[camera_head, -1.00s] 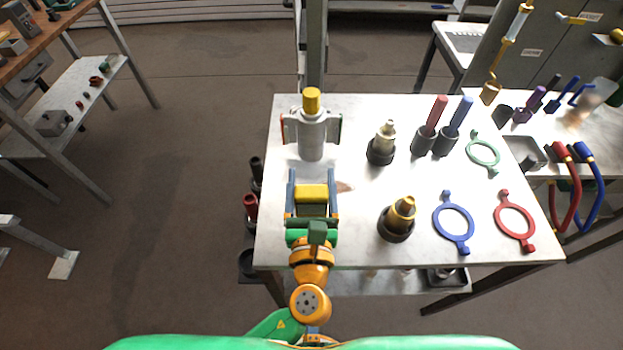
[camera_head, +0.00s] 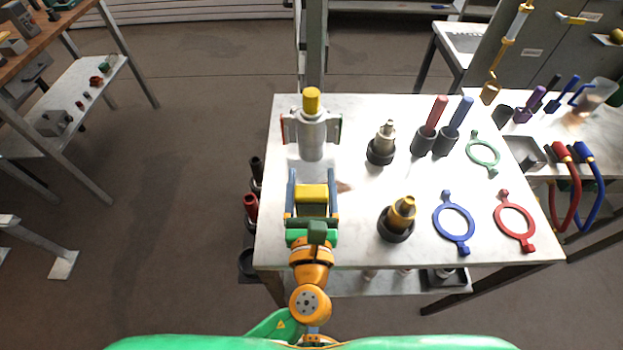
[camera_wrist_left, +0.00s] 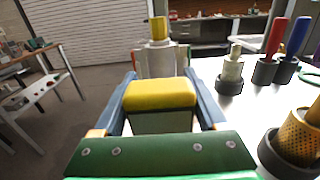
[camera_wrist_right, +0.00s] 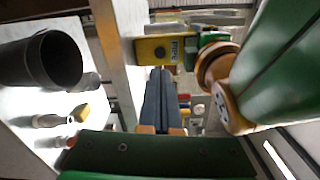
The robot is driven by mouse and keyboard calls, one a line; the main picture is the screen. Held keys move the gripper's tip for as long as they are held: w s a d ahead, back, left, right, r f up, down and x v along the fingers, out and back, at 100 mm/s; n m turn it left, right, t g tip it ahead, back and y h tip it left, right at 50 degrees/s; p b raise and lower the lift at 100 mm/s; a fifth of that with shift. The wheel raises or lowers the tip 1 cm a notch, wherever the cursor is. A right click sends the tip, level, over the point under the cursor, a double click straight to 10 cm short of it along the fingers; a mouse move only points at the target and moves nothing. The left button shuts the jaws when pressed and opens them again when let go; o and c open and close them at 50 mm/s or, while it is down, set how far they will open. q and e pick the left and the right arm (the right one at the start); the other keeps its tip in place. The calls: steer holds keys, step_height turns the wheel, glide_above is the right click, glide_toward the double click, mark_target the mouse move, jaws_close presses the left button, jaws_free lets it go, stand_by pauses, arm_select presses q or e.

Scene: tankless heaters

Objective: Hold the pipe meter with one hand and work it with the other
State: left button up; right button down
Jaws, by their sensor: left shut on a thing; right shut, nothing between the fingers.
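The pipe meter appears to be the yellow-topped block (camera_head: 312,193) over the table's near left part. It shows large in the left wrist view (camera_wrist_left: 160,95), with a darker lower part.
A grey cylinder with a yellow cap (camera_head: 312,135) stands beyond the block. Brass-tipped fittings (camera_head: 402,210) (camera_head: 382,145), red and blue handled tools (camera_head: 436,115) (camera_head: 460,115) and flat rings (camera_head: 453,218) (camera_head: 515,218) occupy the right of the table (camera_head: 350,235).

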mark_target(311, 212)
steer(key=w+n+g+y, duration=0.1)
steer(key=w+g+y, duration=0.1)
steer(key=y, duration=0.2)
steer(key=w+d+n+g+y, duration=0.1)
steer(key=w+g+y, duration=0.1)
steer(key=w+y, duration=0.1)
steer(key=w+g+y, duration=0.2)
steer(key=w+y, duration=0.1)
steer(key=y, duration=0.2)
steer(key=shift+d+n, duration=0.15)
steer(key=shift+n, duration=0.25)
stand_by(1.6)
